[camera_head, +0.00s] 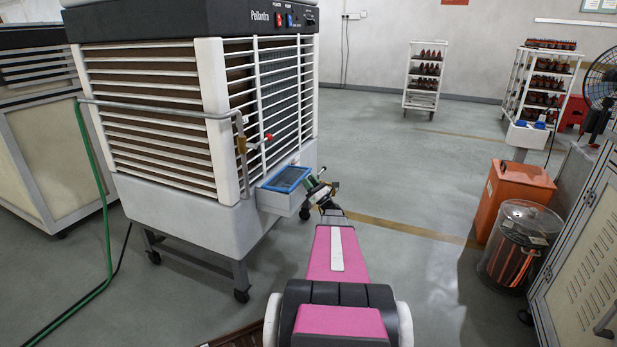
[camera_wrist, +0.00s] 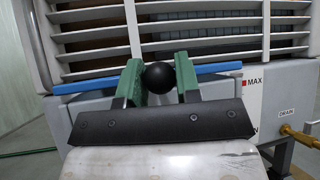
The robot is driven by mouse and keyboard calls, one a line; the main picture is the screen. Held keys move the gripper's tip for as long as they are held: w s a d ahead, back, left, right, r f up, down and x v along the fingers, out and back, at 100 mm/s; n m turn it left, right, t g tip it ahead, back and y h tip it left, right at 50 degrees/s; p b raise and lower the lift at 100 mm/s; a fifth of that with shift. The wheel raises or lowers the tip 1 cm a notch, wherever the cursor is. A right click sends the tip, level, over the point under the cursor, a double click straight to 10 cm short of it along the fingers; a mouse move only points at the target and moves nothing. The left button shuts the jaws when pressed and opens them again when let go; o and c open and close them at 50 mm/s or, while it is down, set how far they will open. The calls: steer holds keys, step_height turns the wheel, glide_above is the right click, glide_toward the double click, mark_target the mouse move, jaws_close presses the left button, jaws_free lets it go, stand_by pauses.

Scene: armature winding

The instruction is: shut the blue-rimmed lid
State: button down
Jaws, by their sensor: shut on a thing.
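The blue-rimmed lid (camera_head: 286,179) lies over a white box on the lower front of the big air cooler. In the wrist view its blue rim (camera_wrist: 90,87) runs across behind my fingers. My gripper (camera_wrist: 158,72) has its two green fingers shut on a round black knob (camera_wrist: 158,78) at the rim's near side. In the head view my gripper (camera_head: 314,188) is at the lid's right side. Whether the lid is fully down, and how the knob joins it, I cannot tell.
The air cooler (camera_head: 212,90) has white slats close behind the lid. A brass drain tap (camera_wrist: 298,135) is at the right in the wrist view. An orange bin (camera_head: 515,195) and a clear-sided drum (camera_head: 520,245) stand to the right. The floor between is open.

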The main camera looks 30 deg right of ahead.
steer(key=shift+w+f+m+t, duration=0.1)
steer(key=shift+f+m+t, duration=0.2)
steer(key=shift+f+t, duration=0.25)
steer(key=c, duration=0.8)
jaws_free()
steer(key=shift+f, duration=0.1)
steer(key=v, duration=1.1)
steer(key=shift+d, duration=0.1)
